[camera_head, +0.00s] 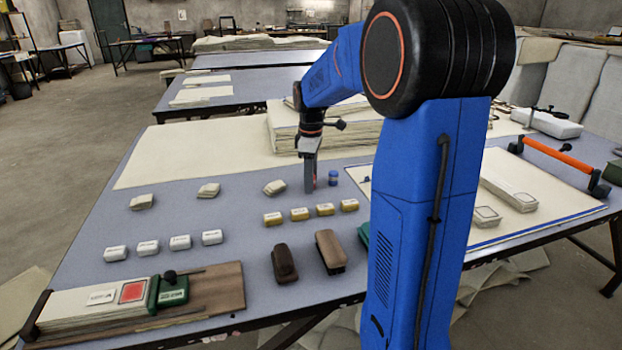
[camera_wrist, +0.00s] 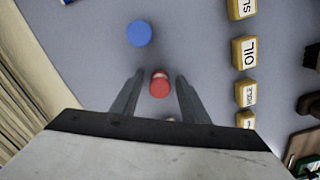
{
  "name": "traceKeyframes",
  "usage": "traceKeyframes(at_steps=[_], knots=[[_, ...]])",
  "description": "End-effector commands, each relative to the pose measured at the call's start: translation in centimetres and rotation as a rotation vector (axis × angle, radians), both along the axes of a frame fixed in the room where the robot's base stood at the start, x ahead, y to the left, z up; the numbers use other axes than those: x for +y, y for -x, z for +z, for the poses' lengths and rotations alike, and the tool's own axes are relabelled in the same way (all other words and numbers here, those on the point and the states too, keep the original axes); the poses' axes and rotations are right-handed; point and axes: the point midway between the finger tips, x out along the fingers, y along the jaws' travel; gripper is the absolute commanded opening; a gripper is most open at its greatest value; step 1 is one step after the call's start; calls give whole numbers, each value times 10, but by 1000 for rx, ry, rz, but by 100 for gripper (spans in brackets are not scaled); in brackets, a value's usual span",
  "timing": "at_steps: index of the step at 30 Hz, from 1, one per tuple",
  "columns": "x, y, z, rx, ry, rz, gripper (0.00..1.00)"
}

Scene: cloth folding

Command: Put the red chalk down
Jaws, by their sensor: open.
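The red chalk (camera_wrist: 159,88) shows in the wrist view as a short red piece between my two fingers, with a visible gap on each side. My gripper (camera_wrist: 158,77) is open around it. In the head view my gripper (camera_head: 310,188) points straight down, low over the grey-blue table (camera_head: 215,265). A blue chalk (camera_wrist: 139,33) stands close by and also shows just right of my gripper in the head view (camera_head: 333,178).
A row of yellow labelled blocks (camera_head: 299,214) lies in front of my gripper. Stacked cloth (camera_head: 345,130) lies behind it. Small cloth pads (camera_head: 208,190), white labelled blocks (camera_head: 180,242) and two brown brushes (camera_head: 330,251) are on the table.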

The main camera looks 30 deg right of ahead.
Motion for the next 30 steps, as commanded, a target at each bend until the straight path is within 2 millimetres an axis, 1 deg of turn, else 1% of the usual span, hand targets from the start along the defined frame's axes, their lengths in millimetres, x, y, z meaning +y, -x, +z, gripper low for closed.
traceKeyframes(at_steps=[5,8,15,21,25,30], knots=[[0,-1,12,-3,1,0,41],[0,-1,28,-4,1,0,41],[0,-1,75,-4,1,0,41],[0,-1,106,-2,1,0,41],[0,0,117,-2,1,0,41],[0,0,123,0,0,0,41]])
